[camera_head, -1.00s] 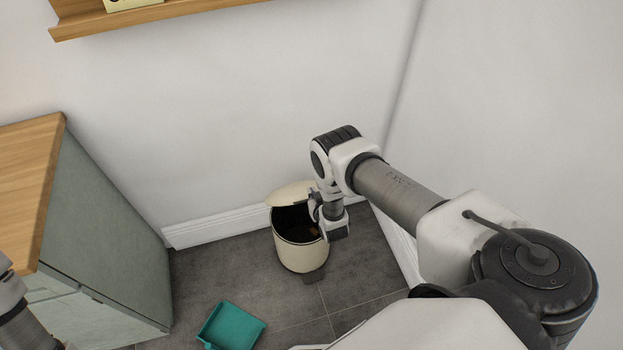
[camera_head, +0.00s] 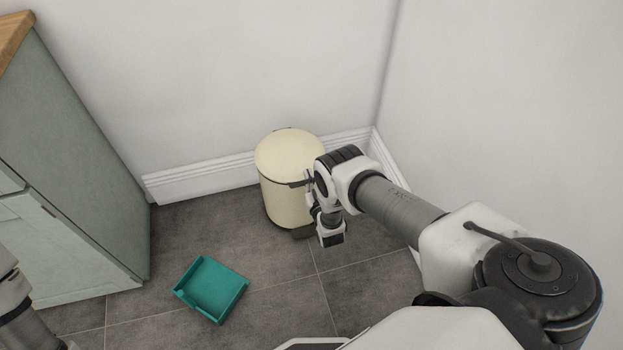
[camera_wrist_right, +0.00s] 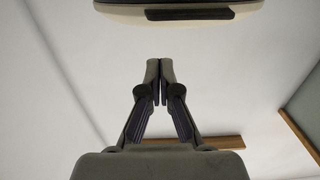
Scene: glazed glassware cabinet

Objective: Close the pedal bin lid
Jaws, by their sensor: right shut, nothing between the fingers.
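The cream pedal bin (camera_head: 286,203) stands on the floor against the back wall, near the corner. Its lid (camera_head: 290,151) lies down flat over the bin's top, and no dark opening shows. My right gripper (camera_head: 309,187) is at the bin's right front side, just by the lid's edge, partly hidden by my wrist. In the right wrist view, my right gripper (camera_wrist_right: 159,66) is shut and empty, its fingertips together. The lid's rim with a dark handle strip (camera_wrist_right: 190,14) shows beyond the fingertips, with a gap between. The left fingers are not in view.
A teal dustpan-like tray (camera_head: 212,289) lies on the grey tiled floor in front of the bin. A grey-green cabinet (camera_head: 75,190) stands at the left. White walls and a skirting board (camera_head: 205,178) close off the corner.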

